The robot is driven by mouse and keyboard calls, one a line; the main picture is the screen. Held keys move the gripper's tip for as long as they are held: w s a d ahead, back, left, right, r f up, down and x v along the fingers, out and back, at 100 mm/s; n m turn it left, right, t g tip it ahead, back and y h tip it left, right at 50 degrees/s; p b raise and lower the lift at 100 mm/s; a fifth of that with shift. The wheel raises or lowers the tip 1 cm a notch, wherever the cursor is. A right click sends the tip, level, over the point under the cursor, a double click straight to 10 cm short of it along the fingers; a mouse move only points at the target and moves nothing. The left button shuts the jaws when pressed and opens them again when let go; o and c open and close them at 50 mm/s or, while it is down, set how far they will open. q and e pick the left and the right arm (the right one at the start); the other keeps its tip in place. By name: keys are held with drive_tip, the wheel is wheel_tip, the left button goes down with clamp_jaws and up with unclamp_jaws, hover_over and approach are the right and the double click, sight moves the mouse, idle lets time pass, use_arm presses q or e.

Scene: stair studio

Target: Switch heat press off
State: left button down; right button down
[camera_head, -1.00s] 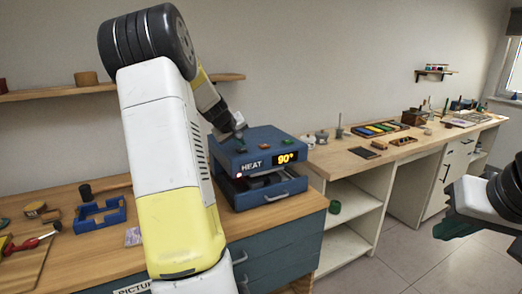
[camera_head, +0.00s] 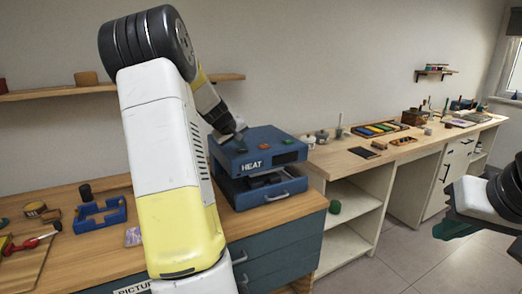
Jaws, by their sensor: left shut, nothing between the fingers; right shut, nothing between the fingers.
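The blue heat press (camera_head: 262,170) stands on the wooden counter, marked HEAT. Its display (camera_head: 285,158) is dark. A red button (camera_head: 264,146) and a green button (camera_head: 288,141) show on its top. My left gripper (camera_head: 238,140) is shut and empty, pointing down at the left part of the press's top; whether it touches a button there cannot be told. My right gripper (camera_head: 450,228) is shut and empty at the right edge, well away from the press.
A blue frame-like holder (camera_head: 100,216) lies on the counter left of my arm, near a red-handled tool (camera_head: 35,242). A second bench (camera_head: 345,160) with trays and small items runs along the wall at right. Open floor lies before it.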

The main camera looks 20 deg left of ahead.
sight(241, 150)
use_arm(q)
drive_tip(key=shift+r, duration=0.55)
wheel_tip(241, 150, up, 6)
idle(0.5)
idle(0.3)
drive_tip(key=s+d+r+m+g+h, duration=0.1)
drive_tip(key=s+d+r+m, duration=0.1)
drive_tip(key=s+d, duration=0.5)
drive_tip(key=s+d+r+m, duration=0.2)
drive_tip(key=s+d, duration=0.3)
drive_tip(key=d, duration=0.5)
drive_tip(key=s+d+f+m, duration=0.1)
drive_tip(key=s+d+m, duration=0.1)
drive_tip(key=s, duration=0.5)
drive_tip(key=s+d+f+m+g+h, duration=0.1)
drive_tip(key=s+d+f, duration=0.1)
drive_tip(key=s+d, duration=0.3)
drive_tip(key=s+d+f+m+g, duration=0.1)
drive_tip(key=s+d+f+m, duration=0.1)
drive_tip(key=s, duration=0.7)
drive_tip(key=shift+s+d+m, duration=0.2)
drive_tip(key=shift+d+m, duration=0.1)
drive_tip(key=shift+d, duration=0.45)
drive_tip(key=shift+h, duration=0.3)
